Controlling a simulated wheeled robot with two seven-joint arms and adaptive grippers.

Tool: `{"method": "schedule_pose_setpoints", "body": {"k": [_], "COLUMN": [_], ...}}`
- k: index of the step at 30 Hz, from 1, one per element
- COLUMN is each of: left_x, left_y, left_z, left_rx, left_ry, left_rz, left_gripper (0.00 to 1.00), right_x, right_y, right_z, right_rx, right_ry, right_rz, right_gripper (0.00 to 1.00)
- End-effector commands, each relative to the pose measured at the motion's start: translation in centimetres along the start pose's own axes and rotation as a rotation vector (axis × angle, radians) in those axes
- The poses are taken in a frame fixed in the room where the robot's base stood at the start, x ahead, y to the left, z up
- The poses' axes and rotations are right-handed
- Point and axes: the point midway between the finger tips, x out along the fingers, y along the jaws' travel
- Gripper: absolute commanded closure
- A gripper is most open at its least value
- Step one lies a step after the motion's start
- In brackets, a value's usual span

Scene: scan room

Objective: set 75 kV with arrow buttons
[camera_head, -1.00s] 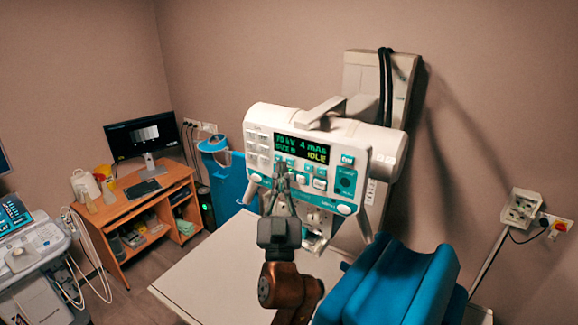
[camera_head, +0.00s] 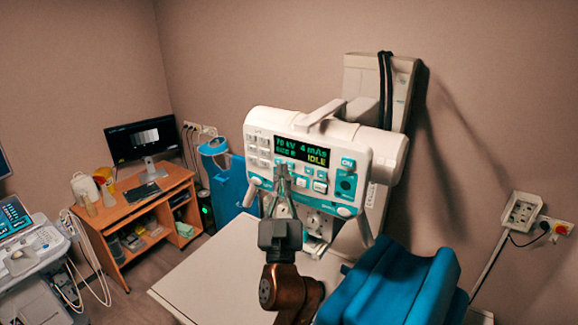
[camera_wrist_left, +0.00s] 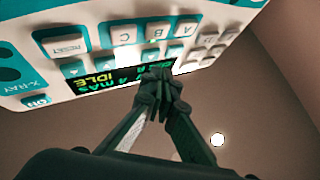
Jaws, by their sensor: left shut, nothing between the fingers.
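The X-ray console (camera_head: 262,121) is a white and teal panel on a wall-mounted unit. Its green display (camera_head: 302,151) appears to read 70 kV, 4 mAs and IDLE. In the left wrist view the panel is upside down, and arrow buttons (camera_wrist_left: 73,68) lie between the display (camera_wrist_left: 95,83) and the RESET, C, B and A keys (camera_wrist_left: 122,36). My left gripper (camera_head: 281,168) is shut and empty in front of the panel, just below the display's kV side. In the wrist view its fingertips (camera_wrist_left: 160,77) overlap the display's end near an arrow button; contact cannot be told. My right gripper is not in view.
A pale table (camera_head: 200,270) lies below the console, with a blue padded seat (camera_head: 395,280) at right. A wooden desk with a monitor (camera_head: 143,139) and a medical cart (camera_head: 35,250) stand at left. A wall socket box (camera_head: 521,210) is at right.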

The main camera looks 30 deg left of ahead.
Motion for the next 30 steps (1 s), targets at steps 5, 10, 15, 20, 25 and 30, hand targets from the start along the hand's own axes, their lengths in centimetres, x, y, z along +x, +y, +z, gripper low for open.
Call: {"method": "schedule_pose_setpoints", "body": {"k": [5, 10, 15, 20, 25, 30], "left_x": [0.00, 0.00, 0.04, 0.34, 0.59, 0.60], "left_y": [0.00, 0.00, 0.05, 0.28, 0.44, 0.43], "left_z": [0.00, 0.00, 0.05, 0.36, 0.45, 0.41], "left_rx": [0.000, 0.000, 0.000, -0.001, 0.000, 0.000], "left_ry": [0.000, 0.000, 0.000, 0.000, 0.000, 0.000], "left_rz": [0.000, 0.000, 0.000, -0.001, 0.000, 0.000], "left_gripper": [1.00, 1.00, 1.00, 1.00, 1.00, 1.00], "right_x": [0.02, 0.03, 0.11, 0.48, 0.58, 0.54], "right_y": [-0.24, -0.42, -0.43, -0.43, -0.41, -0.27], "right_z": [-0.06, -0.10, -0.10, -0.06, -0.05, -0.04], "right_rx": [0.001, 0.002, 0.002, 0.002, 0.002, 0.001], "right_ry": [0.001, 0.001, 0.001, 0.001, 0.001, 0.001], "right_rz": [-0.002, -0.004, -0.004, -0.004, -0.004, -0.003], "right_gripper": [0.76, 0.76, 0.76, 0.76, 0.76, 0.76]}}
